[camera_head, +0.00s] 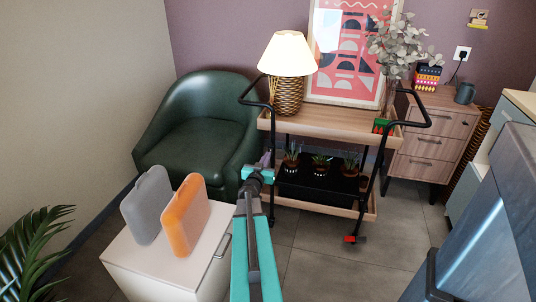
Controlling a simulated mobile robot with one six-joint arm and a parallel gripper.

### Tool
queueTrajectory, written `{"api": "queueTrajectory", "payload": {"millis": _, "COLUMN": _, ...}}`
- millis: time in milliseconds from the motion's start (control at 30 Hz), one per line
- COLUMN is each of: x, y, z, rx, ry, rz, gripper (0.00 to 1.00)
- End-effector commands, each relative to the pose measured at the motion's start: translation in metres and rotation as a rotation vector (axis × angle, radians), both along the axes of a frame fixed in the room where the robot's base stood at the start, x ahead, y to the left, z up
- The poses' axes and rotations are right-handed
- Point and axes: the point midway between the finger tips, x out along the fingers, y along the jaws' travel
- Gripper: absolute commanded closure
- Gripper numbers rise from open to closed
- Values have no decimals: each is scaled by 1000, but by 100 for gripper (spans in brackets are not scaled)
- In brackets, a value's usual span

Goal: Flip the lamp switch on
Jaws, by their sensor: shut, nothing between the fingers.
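A table lamp (288,55) with a cream shade and a woven base stands on the left end of the wooden cart top. Its shade looks bright, but I cannot tell if it is lit. A small yellowish plate, possibly a switch (479,17), is on the purple wall at the upper right. It is too small to tell its state. My teal and black arm rises from the bottom centre and ends in view in front of the cart, well below the lamp.
The cart (338,123) has plants on its lower shelf and black handles. A green armchair (200,135) stands left. A white cabinet (150,270) with grey and orange cases is at lower left. An outlet (461,54) is above the wooden drawers (425,146). Floor right of the cart is clear.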

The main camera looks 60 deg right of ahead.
Motion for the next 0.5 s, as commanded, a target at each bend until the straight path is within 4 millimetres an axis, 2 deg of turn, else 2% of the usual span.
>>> {"api": "queueTrajectory", "payload": {"millis": 33, "x": -2, "y": 8, "z": 4, "rx": 1, "ry": 0, "rz": 2, "gripper": 100}}
{"api": "queueTrajectory", "payload": {"millis": 500, "x": -12, "y": 57, "z": 10, "rx": 4, "ry": 0, "rz": 2, "gripper": 100}}
